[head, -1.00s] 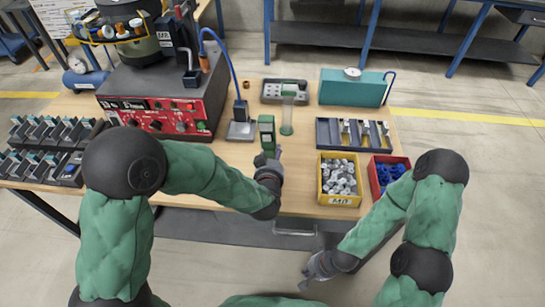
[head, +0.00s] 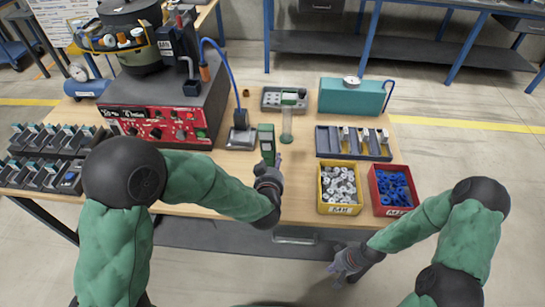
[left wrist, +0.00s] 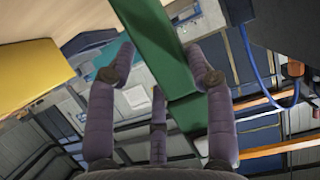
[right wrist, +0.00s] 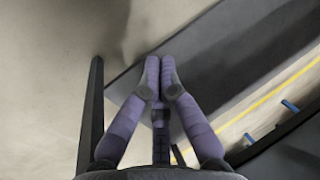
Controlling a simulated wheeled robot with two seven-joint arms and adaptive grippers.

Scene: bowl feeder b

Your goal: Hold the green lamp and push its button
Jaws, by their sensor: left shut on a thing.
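The green lamp (head: 266,138) is a boxy green body standing upright near the table's front middle. My left gripper (head: 269,166) is shut on its lower part; in the left wrist view the green lamp (left wrist: 160,48) passes between the purple fingers (left wrist: 165,72). The lamp's button cannot be made out. My right gripper (head: 343,262) is in front of the table and apart from the lamp. In the right wrist view its fingertips (right wrist: 159,62) are together with nothing visible between them.
A yellow bin (head: 340,210) and a red bin (head: 391,210) of parts sit at the front right. A red-fronted machine (head: 155,125) stands at the left. The table's front edge lies between my right gripper and the tabletop.

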